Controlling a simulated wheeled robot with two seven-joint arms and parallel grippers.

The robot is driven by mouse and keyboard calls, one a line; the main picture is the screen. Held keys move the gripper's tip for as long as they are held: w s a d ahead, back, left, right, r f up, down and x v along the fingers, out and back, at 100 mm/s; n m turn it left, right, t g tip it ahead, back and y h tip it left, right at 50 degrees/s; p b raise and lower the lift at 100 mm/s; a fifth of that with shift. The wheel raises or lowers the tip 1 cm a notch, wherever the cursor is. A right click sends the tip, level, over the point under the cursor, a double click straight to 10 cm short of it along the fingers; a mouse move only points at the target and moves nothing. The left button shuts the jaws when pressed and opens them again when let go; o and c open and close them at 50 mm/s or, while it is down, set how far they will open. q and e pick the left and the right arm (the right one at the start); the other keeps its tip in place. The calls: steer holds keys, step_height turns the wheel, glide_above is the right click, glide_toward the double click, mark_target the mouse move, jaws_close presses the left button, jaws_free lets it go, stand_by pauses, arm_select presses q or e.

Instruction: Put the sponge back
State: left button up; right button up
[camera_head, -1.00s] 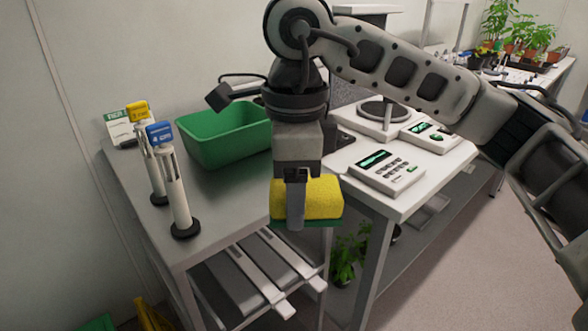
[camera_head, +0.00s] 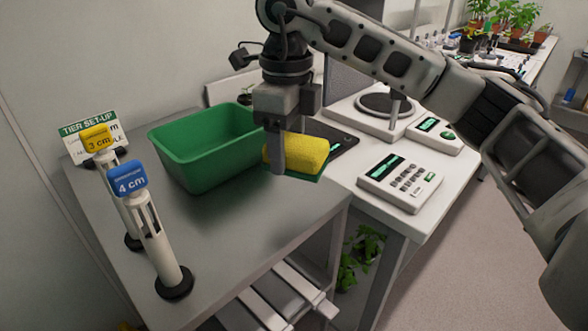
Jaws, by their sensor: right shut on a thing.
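The yellow sponge (camera_head: 305,152) with a green underside is at the right of the green tub (camera_head: 190,172), near the right edge of the grey table. My right gripper (camera_head: 279,160) is shut on the sponge from above, at its left part. I cannot tell whether the sponge touches the table or hangs just over it. The inside of the tub is partly visible and looks empty. My left gripper is not in view.
A blue-capped "4 cm" post (camera_head: 150,230) and a yellow-capped "3 cm" post (camera_head: 99,140) stand at the left, before a "TIER SET-UP" sign (camera_head: 78,129). A keypad device (camera_head: 399,181) and a scale (camera_head: 378,108) stand on the white table at the right.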

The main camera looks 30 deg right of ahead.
mark_target(294, 188)
steer(key=f, duration=0.1)
steer(key=w+d+f, duration=0.2)
steer(key=shift+f, duration=0.35)
steer(key=shift+w+d+f, duration=0.15)
steer(key=shift+w+f, duration=0.15)
steer(key=shift+f, duration=0.1)
steer(key=f, duration=0.3)
steer(key=shift+w+d+f, duration=0.15)
steer(key=shift+d, duration=0.05)
steer(key=shift+f, duration=0.25)
steer(key=o, duration=0.9)
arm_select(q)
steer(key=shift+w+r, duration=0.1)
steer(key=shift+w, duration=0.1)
arm_select(e)
steer(key=shift+r, duration=0.1)
